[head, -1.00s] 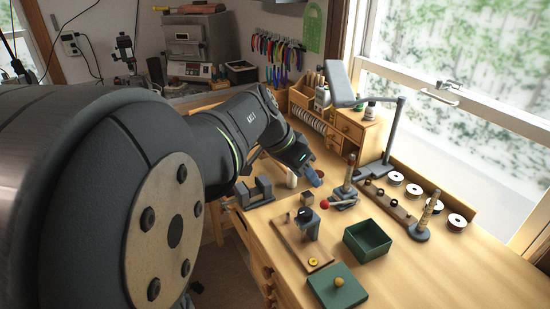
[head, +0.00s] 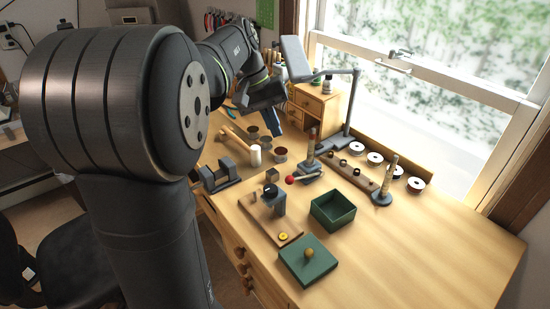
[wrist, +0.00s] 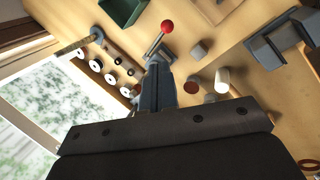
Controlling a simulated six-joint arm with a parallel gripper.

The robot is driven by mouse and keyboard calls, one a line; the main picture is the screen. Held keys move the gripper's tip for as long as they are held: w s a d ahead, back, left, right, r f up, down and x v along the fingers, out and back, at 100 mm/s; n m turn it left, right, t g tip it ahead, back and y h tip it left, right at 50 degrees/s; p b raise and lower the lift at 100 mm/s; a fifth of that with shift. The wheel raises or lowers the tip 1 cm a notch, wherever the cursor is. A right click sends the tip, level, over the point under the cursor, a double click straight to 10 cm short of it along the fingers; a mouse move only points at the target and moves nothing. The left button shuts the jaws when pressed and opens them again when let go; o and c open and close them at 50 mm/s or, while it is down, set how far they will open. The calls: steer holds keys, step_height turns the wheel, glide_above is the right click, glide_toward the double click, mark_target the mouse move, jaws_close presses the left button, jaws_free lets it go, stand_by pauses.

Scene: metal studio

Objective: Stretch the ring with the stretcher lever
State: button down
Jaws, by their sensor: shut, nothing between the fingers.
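The ring stretcher (head: 310,169) stands on the bench as a dark base with a brownish upright post. Its lever ends in a red knob (head: 289,180) pointing left. In the wrist view the red knob (wrist: 168,26) and lever show just beyond my fingertips, and the base is partly hidden by the fingers. My gripper (head: 278,130) is shut and empty, up and to the left of the stretcher, apart from the lever. Its fingers also show in the wrist view (wrist: 158,68). I cannot make out a ring on the post at this size.
A green open box (head: 333,210), a green lid (head: 309,260) and a wooden board with a small vise (head: 276,203) lie in front. A mandrel stand (head: 383,189) and a lamp (head: 346,105) stand at right. A white cylinder (head: 255,156) and cups are near the gripper. The right front bench is clear.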

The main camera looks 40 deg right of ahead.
steer(key=w+d+n+y, duration=0.1)
steer(key=d+n, duration=0.1)
steer(key=n, duration=0.1)
steer(key=n+y, duration=0.2)
steer(key=n, duration=0.3)
glide_above(305, 177)
steer(key=w+a, duration=0.2)
steer(key=a, duration=0.3)
step_height(305, 177, down, 11)
steer(key=shift+f+g, duration=0.15)
steer(key=shift+g, duration=0.15)
steer(key=shift+a+f+m+h, duration=0.3)
steer(key=shift+a+f+h, duration=0.25)
steer(key=shift+f+h, duration=0.35)
steer(key=shift+a+f, duration=0.2)
steer(key=shift+f, duration=0.2)
